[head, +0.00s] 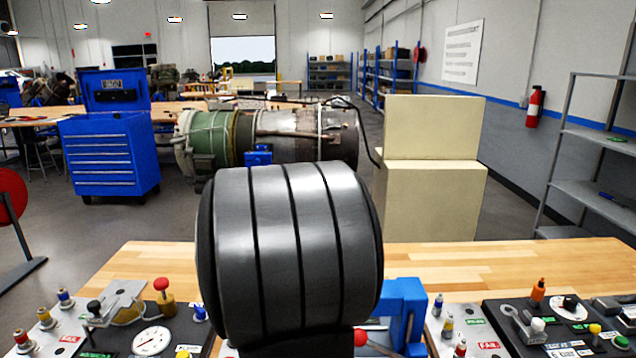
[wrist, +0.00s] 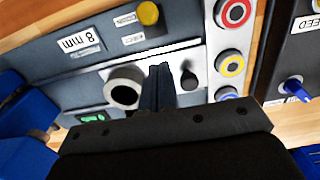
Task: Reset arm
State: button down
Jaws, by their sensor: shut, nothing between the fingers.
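My gripper (wrist: 160,80) shows in the wrist view with its two dark fingers together and nothing between them. It points at a grey control panel (wrist: 85,68) with an "8 mm" label. A pale round ring (wrist: 125,88) is just left of the fingers and a small black knob (wrist: 188,78) just right of them. I cannot tell whether the fingers touch the panel. The gripper's fingers cannot be made out in the head view.
The wooden bench (head: 500,262) carries a left panel with a white gauge (head: 152,341) and a red-topped lever (head: 162,286), a blue stand (head: 404,300), and a right panel with an orange switch (head: 538,290). The bench's middle is largely hidden.

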notch_tip(320, 180, up, 12)
jog(key=s+f+t, duration=0.1)
notch_tip(320, 180, down, 10)
jog(key=shift+w+f, duration=0.35)
jog(key=shift+w, duration=0.05)
jog(key=shift+w+f+g, duration=0.6)
jog(key=shift+f+g, duration=0.2)
jog(key=shift+g, duration=0.35)
jog(key=shift+w+f+g, duration=0.55)
jog(key=shift+f+g, duration=0.25)
jog(key=shift+g, duration=0.35)
jog(key=shift+w+r, duration=0.15)
jog(key=shift+w, duration=0.5)
jog(key=shift+w+r, duration=0.15)
jog(key=shift+w, duration=0.45)
jog(key=v, duration=0.9)
jog(key=shift+s+f+t, duration=0.65)
jog(key=shift+s+f, duration=1.05)
jog(key=shift+f, duration=0.1)
jog(key=shift+s+f+t, duration=0.65)
jog(key=shift+s+f, duration=1.05)
jog(key=shift+f, duration=0.1)
